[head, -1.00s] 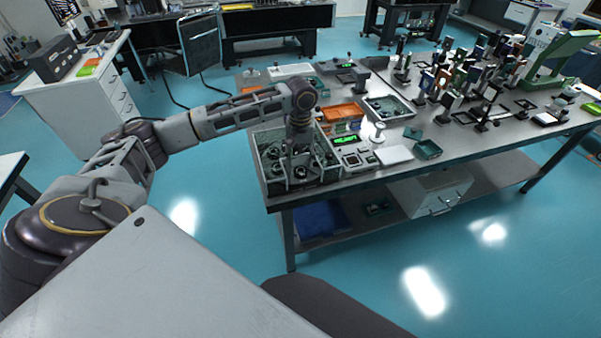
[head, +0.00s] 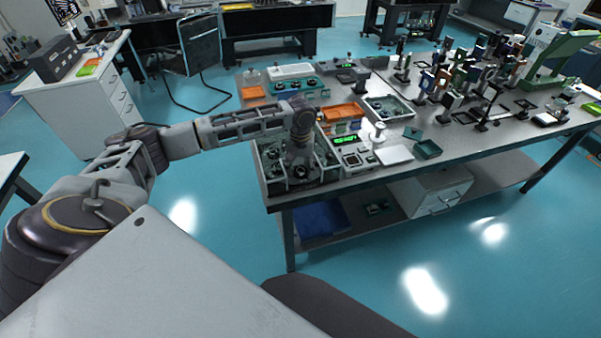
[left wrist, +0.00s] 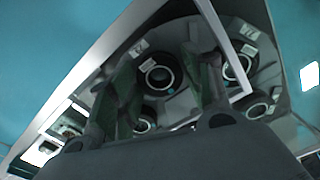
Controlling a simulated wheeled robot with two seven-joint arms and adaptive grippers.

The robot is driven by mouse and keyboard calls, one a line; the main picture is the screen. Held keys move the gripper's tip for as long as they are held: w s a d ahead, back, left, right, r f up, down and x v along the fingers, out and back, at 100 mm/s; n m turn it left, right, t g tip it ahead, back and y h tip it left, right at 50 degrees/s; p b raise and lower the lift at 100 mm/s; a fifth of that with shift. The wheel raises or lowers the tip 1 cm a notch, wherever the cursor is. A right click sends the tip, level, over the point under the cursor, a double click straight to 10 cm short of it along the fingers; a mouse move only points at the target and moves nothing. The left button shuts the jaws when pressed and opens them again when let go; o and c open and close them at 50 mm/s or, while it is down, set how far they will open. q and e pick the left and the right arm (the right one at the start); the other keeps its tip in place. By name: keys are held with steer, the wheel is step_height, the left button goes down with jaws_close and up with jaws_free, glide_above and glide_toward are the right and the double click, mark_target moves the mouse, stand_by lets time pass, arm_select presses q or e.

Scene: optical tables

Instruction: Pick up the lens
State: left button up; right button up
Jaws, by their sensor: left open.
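Several round black lenses with pale labels sit in a clear-walled tray (head: 263,168) at the near left corner of the table. My left gripper (head: 298,171) points down into this tray. In the left wrist view, one lens (left wrist: 158,75) shows between the two spread fingers of my left gripper (left wrist: 170,85), apparently not gripped. Another lens (left wrist: 240,67) lies right of the fingers, and one more (left wrist: 257,105) lies below it. A further lens (left wrist: 145,122) is partly hidden by the gripper body. My right gripper is not in view.
The tray's walls stand close around the gripper. A device with a green display (head: 346,140), an orange bin (head: 342,112) and a white pad (head: 394,154) are to the right. Many mounted optics crowd the table's far right. The floor in front is clear.

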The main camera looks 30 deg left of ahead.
mark_target(301, 170)
arm_select(q)
steer(key=shift+c, duration=0.3)
steer(key=c, duration=0.6)
steer(key=shift+c, duration=0.3)
steer(key=shift+r, duration=0.2)
step_height(301, 170, up, 10)
steer(key=shift+f, duration=0.2)
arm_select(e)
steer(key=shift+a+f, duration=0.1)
